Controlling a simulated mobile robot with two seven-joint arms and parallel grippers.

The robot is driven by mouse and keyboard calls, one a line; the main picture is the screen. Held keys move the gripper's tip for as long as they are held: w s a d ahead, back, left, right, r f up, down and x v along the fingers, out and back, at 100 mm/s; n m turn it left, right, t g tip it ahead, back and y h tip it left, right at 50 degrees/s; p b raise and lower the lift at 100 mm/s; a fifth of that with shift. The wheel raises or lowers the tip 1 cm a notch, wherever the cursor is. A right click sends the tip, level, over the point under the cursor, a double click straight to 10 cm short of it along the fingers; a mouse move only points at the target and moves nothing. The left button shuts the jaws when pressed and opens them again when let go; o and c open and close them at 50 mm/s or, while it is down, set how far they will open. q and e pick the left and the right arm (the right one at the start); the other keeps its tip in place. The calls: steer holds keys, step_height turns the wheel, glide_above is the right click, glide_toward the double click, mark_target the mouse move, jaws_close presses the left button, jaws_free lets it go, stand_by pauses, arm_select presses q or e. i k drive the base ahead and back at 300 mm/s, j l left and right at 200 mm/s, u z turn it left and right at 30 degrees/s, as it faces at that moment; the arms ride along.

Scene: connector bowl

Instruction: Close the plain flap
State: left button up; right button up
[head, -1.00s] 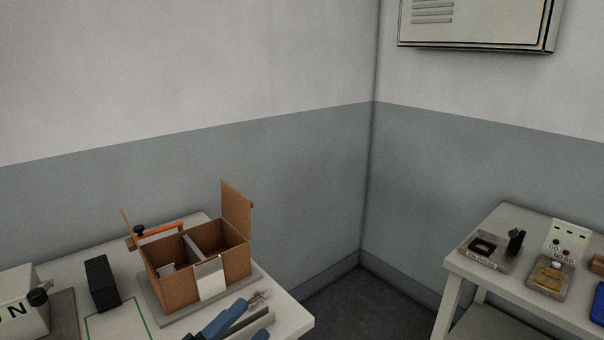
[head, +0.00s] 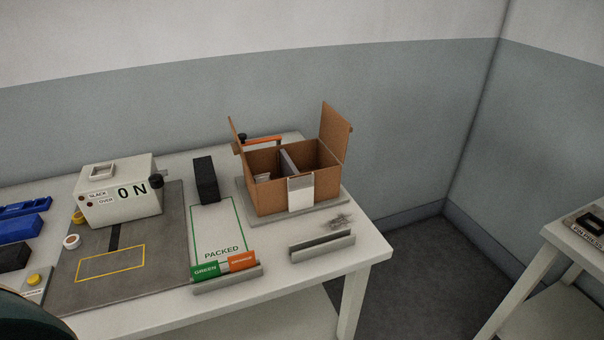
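An open brown cardboard box (head: 270,195) stands on a grey base plate (head: 335,207) at the right end of the table. A tall flap (head: 335,132) stands upright at its right side. A narrower-looking flap (head: 236,134) stands up at its left side, seen nearly edge-on. I see no clear marking on either, so I cannot tell which is the plain one. A grey divider (head: 288,163) splits the inside, and a white panel (head: 300,194) covers part of the front. Neither of my grippers is in view.
An orange bar (head: 263,140) lies behind the box. A black block (head: 206,180), a grey rail (head: 322,246) and a holder with green and orange cards (head: 225,265) stand nearby. A pale machine (head: 118,190) is left. A second table (head: 570,250) is at right, beyond a floor gap.

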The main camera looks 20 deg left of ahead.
mark_target(237, 147)
steer(key=j+u, duration=0.15)
steer(key=u, duration=0.25)
steer(key=j+u, duration=0.2)
steer(key=u, duration=0.25)
steer(key=k+l+z, duration=0.4)
steer(key=i+j, duration=0.05)
steer(key=j, duration=0.05)
